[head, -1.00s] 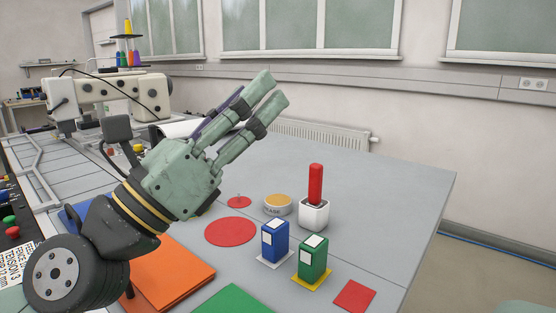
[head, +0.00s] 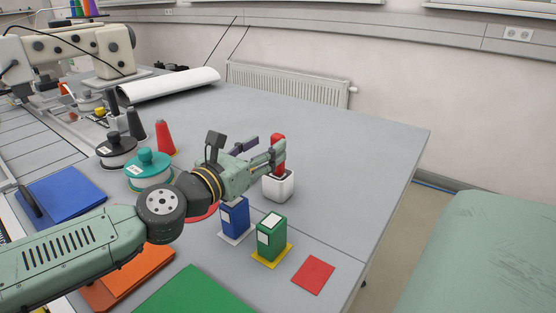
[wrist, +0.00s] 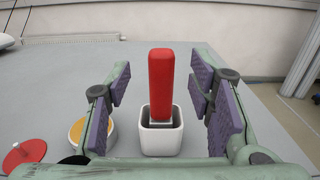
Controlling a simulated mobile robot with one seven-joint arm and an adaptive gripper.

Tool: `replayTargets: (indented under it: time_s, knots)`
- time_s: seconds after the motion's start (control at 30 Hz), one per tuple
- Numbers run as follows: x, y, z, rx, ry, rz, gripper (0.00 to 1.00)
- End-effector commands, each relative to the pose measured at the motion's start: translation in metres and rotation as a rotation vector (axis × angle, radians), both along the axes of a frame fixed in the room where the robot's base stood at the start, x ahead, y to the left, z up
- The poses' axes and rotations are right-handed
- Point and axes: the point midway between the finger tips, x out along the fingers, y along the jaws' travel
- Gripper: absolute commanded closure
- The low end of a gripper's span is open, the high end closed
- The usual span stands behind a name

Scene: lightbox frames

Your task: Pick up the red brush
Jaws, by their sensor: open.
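The red brush (wrist: 161,78) stands upright in a small white square holder (wrist: 161,140) on the grey table. In the wrist view it sits between the two open fingers of my gripper (wrist: 162,95), with clear gaps on both sides. In the head view my gripper (head: 273,157) is low over the table at the brush, and its fingers partly hide the brush; the red top (head: 278,139) shows above them. The white holder (head: 279,186) shows just below the fingers.
A blue box (head: 234,217) and a green box (head: 272,239) stand in front of the holder. A yellow-topped round tin (wrist: 77,131) is left of it. A red square (head: 314,275) lies near the table's right edge. The table behind the holder is clear.

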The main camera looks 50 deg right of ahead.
Motion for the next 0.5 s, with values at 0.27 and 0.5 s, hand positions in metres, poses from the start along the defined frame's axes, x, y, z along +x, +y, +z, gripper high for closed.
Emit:
replayTargets:
  time_s: [0.27,0.5]
  knots:
    - [0.0,-0.038,0.004,0.0,0.001,-0.004,0.52]
    - [0.003,-0.051,0.002,0.0,0.001,0.0,0.52]
